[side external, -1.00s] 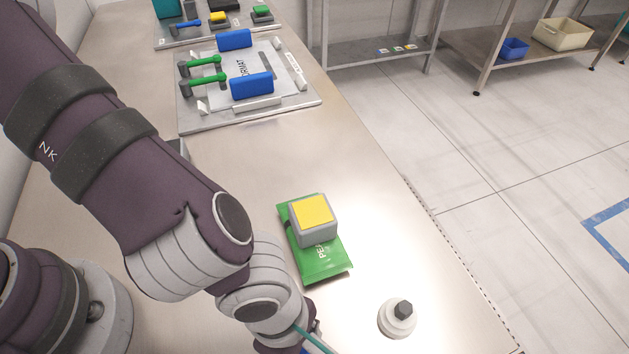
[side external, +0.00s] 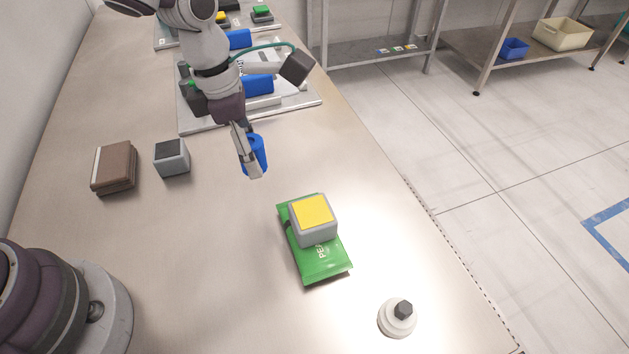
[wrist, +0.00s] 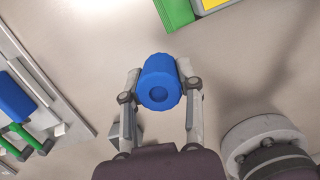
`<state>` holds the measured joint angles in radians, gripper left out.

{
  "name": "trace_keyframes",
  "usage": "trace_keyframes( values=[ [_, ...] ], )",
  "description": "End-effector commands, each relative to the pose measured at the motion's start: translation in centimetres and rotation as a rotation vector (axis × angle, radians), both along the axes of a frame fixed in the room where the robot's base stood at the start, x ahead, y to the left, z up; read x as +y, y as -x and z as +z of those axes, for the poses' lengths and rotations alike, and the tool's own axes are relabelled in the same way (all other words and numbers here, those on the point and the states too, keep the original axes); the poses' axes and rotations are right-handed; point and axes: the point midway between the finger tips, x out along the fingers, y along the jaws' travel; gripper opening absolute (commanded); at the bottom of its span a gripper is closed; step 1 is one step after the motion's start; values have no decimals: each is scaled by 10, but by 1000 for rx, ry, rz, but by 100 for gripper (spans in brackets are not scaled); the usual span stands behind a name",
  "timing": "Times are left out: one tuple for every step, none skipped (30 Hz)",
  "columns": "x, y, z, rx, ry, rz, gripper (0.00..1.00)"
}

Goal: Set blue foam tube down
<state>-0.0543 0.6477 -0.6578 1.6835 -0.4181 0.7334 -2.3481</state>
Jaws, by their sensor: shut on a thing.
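The blue foam tube (side external: 256,153) is held between the fingers of my gripper (side external: 252,160) above the metal table (side external: 240,260). In the wrist view the tube (wrist: 159,82) sits end-on between both fingertips of my gripper (wrist: 161,92), with its round hole showing. My gripper is shut on it and points down, between the grey board and the green packet. The tube's height above the table is hard to judge.
A green packet (side external: 325,263) with a yellow-topped grey block (side external: 313,215) lies to the right. A brown block (side external: 114,167) and a grey cube (side external: 172,157) stand to the left. A white round piece with a dark knob (side external: 398,316) is at front right. A grey board (side external: 200,122) is behind.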

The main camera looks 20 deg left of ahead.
Motion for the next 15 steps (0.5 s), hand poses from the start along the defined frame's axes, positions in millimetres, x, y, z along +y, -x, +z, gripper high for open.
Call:
trace_keyframes(
  values=[
    [20,-9,-1,0,0,59,10],
    [30,-12,-2,0,0,87,10],
    [41,-16,-3,0,-1,116,10],
    [47,-18,-3,-1,0,133,10],
    [53,-20,-3,-1,0,147,10],
    [58,-21,-6,0,0,160,10],
    [61,-21,-10,1,-1,167,10],
    [62,-21,-16,4,-1,171,10],
    [63,-21,-26,6,-1,172,10],
    [63,-21,-32,6,-1,171,10],
    [62,-21,-37,4,-1,172,10],
    [62,-21,-43,3,-1,171,10],
    [62,-21,-49,4,-1,171,10],
    [62,-21,-55,4,-1,171,10],
    [62,-21,-64,4,-1,171,10]
  ],
)
